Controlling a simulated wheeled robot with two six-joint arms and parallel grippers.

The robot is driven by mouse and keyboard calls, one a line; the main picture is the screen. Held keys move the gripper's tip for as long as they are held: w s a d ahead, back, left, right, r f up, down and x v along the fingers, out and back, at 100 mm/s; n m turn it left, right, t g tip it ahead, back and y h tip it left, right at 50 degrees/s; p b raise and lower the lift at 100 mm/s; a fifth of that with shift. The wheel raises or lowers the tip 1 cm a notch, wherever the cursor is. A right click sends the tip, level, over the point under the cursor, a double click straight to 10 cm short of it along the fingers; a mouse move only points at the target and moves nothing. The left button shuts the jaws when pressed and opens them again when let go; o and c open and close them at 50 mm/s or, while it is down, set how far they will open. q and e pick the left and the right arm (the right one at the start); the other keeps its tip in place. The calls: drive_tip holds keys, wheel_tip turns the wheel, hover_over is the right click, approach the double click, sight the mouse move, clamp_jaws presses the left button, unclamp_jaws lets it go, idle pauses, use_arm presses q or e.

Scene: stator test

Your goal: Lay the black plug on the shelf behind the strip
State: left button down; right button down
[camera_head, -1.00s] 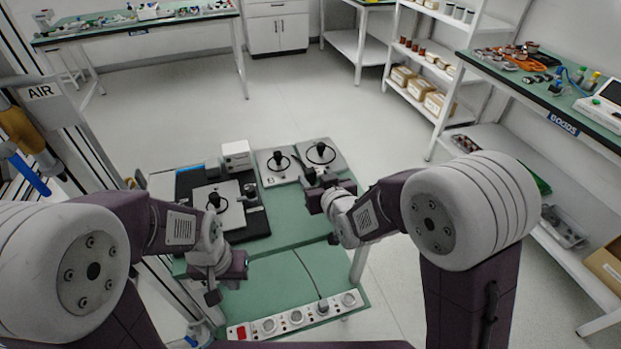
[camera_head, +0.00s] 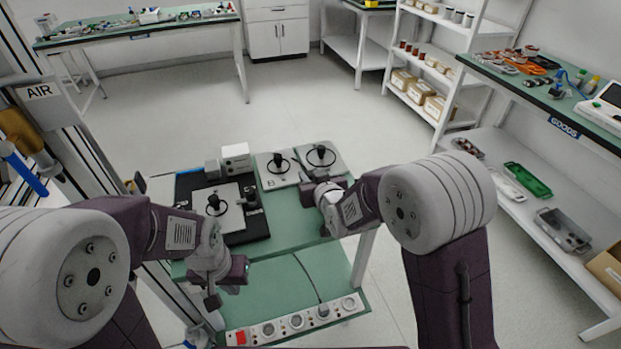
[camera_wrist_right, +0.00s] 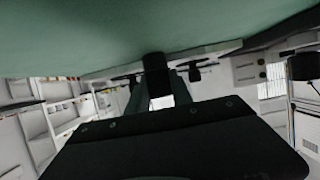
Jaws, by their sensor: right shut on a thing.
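The white power strip (camera_head: 283,327) lies along the near edge of the green lower shelf (camera_head: 285,283). It has a red switch at its left end and several round sockets. A thin dark cable runs over the shelf to one socket. My right gripper (camera_head: 308,194) is above the right side of the upper green table, its fingers mostly hidden by the wrist. In the right wrist view a black piece (camera_wrist_right: 157,75), probably the black plug, is between the fingers, close to a green surface. My left gripper (camera_head: 226,292) hangs over the left of the lower shelf; its jaw opening is unclear.
The upper green table (camera_head: 285,222) holds a black mat with a white plate and black knob (camera_head: 216,204), a white box (camera_head: 236,157), and grey plates with black rings (camera_head: 321,156). The lower shelf behind the strip is largely clear. A shelving unit stands at the right.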

wheel_tip(320, 180, up, 5)
drive_tip(key=shift+d+f+p, duration=0.1)
drive_tip(key=shift+p, duration=0.75)
drive_tip(key=s+d+r+p, duration=0.2)
drive_tip(key=s+d+r, duration=0.3)
drive_tip(key=d, duration=0.5)
drive_tip(key=shift+s+r, duration=0.4)
drive_tip(key=shift+r, duration=0.2)
